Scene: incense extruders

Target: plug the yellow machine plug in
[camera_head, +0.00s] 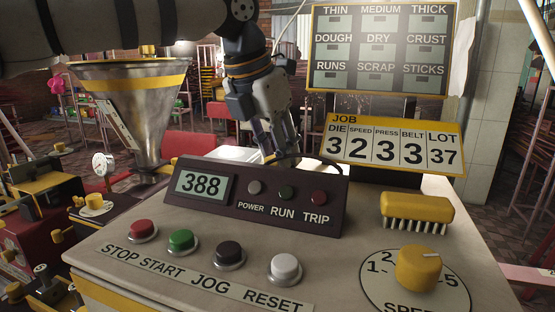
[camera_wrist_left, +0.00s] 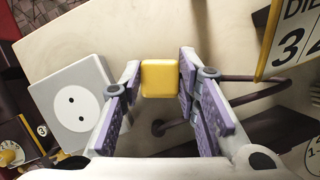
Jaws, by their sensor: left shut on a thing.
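My left gripper (camera_head: 278,150) reaches down behind the dark display panel on the machine top. In the left wrist view the left gripper (camera_wrist_left: 156,88) is shut on the yellow plug (camera_wrist_left: 160,78), a small block between its purple-padded fingers. A dark cable (camera_wrist_left: 250,92) runs by the right finger and over the machine top. The pale grey socket (camera_wrist_left: 72,104), with a round white face and two dark holes, lies left of the fingers, apart from the plug. In the head view the panel hides the plug. My right gripper is out of view.
The dark panel (camera_head: 262,222) reading 388 stands in front of the gripper. The yellow JOB board (camera_head: 392,147) stands close on the right. A steel hopper (camera_head: 135,110) is on the left. Buttons, a yellow brush (camera_head: 417,208) and a speed knob (camera_head: 418,267) occupy the front top.

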